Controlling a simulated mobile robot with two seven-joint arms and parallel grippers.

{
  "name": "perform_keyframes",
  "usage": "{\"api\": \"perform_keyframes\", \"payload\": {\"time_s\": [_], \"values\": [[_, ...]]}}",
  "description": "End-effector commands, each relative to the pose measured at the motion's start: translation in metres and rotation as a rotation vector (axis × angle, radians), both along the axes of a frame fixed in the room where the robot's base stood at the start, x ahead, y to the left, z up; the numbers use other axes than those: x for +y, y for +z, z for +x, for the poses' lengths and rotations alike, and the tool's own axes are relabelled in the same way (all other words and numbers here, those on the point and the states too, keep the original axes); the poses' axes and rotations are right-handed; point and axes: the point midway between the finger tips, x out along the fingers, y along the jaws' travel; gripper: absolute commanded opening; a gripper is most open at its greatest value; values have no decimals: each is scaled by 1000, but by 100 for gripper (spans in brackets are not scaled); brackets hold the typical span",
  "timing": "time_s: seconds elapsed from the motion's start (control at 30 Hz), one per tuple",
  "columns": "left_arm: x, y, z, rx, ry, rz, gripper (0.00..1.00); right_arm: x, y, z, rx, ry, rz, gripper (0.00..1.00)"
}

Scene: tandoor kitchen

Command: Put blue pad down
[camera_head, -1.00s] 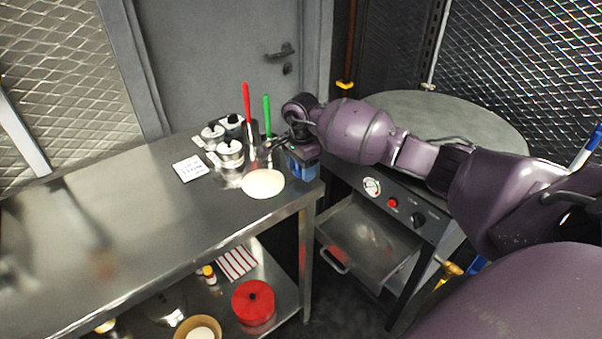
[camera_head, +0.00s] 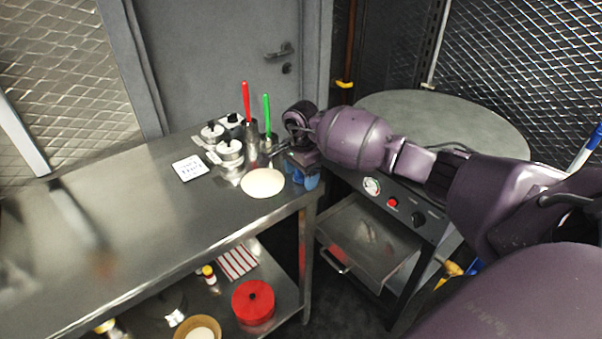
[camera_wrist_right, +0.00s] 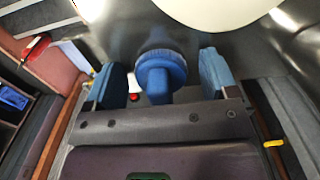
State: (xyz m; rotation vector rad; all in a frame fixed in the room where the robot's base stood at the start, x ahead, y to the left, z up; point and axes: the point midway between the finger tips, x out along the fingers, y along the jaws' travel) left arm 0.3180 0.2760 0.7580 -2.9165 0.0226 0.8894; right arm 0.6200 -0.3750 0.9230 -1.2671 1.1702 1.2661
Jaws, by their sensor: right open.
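The blue pad (camera_wrist_right: 160,72), with a round knob-like grip, sits at the near right corner of the steel table (camera_head: 120,235). My right gripper (camera_wrist_right: 163,78) is open, with one blue finger on each side of the grip and a visible gap on both sides. In the head view my right gripper (camera_head: 304,178) is over the table corner and mostly hides the pad. A pale round dough disc (camera_head: 263,183) lies just left of it; it also shows at the top of the wrist view (camera_wrist_right: 215,8). My left gripper is not in view.
Lidded metal containers (camera_head: 230,152) and a holder with red (camera_head: 246,100) and green (camera_head: 267,115) handles stand behind the dough. A small white device (camera_head: 190,168) lies left of them. The table's left side is clear. A round-topped tandoor (camera_head: 440,120) stands right.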

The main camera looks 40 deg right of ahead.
Motion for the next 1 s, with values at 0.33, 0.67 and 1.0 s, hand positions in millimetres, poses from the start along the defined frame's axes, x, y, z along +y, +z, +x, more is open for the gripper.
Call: {"api": "perform_keyframes", "payload": {"time_s": [0.33,0.67,1.0], "values": [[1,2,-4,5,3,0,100,-1,41,1,-5,1,-2,79],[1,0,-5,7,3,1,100,0,100,0,-2,0,-1,79],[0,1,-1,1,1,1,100,12,112,-4,5,-1,50,79]]}}
